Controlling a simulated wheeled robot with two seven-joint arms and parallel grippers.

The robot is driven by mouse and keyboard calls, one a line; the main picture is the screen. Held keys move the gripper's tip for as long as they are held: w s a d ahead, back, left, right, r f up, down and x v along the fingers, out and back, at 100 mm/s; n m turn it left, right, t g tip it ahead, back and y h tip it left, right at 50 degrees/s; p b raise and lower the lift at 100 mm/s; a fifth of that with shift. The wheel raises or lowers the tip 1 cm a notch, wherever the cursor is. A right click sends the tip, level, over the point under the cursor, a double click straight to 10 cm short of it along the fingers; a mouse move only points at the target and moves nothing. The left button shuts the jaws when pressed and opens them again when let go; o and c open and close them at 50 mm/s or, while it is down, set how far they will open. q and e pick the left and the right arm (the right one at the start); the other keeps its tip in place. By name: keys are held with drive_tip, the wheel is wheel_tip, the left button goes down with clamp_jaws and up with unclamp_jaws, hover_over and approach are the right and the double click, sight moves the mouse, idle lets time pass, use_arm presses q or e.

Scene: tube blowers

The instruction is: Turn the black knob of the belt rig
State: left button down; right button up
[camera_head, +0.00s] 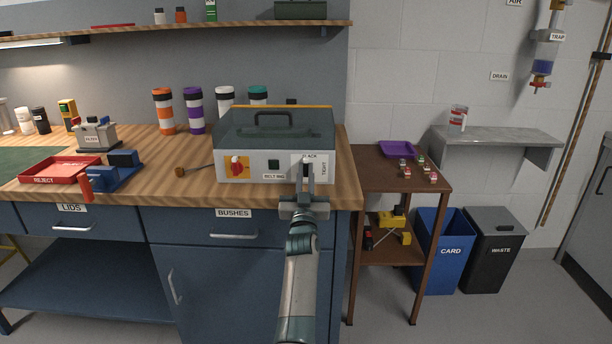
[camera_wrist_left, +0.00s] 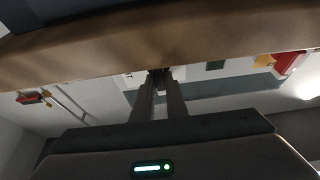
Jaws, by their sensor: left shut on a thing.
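The belt rig (camera_head: 225,173) is a light box with a dark see-through cover and a handle, standing on the wooden bench. Its front has a red knob on a yellow plate, a dark green square and a white label. The black knob is mostly hidden behind my gripper, by the partly covered SLACK and TIGHT labels. My left gripper (camera_head: 307,173) is at the right end of that front, shut on the knob. In the left wrist view, the picture is upside down and the fingers (camera_wrist_left: 160,82) close around the small dark knob (camera_wrist_left: 159,74). My right gripper is out of view.
A dark rod with a brown ball end (camera_head: 181,172) lies left of the rig. A blue clamp-like device (camera_head: 122,170) and a red REJECT tray (camera_head: 60,172) are further left. Several capped tubes stand behind. A brown side table (camera_head: 440,181) stands right of the bench.

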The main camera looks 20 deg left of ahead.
use_arm(q)
drive_tip(key=shift+f, duration=0.15)
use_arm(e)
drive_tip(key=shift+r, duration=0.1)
use_arm(q)
drive_tip(key=c, duration=1.8)
unclamp_jaws()
drive_tip(key=shift+o, duration=0.2)
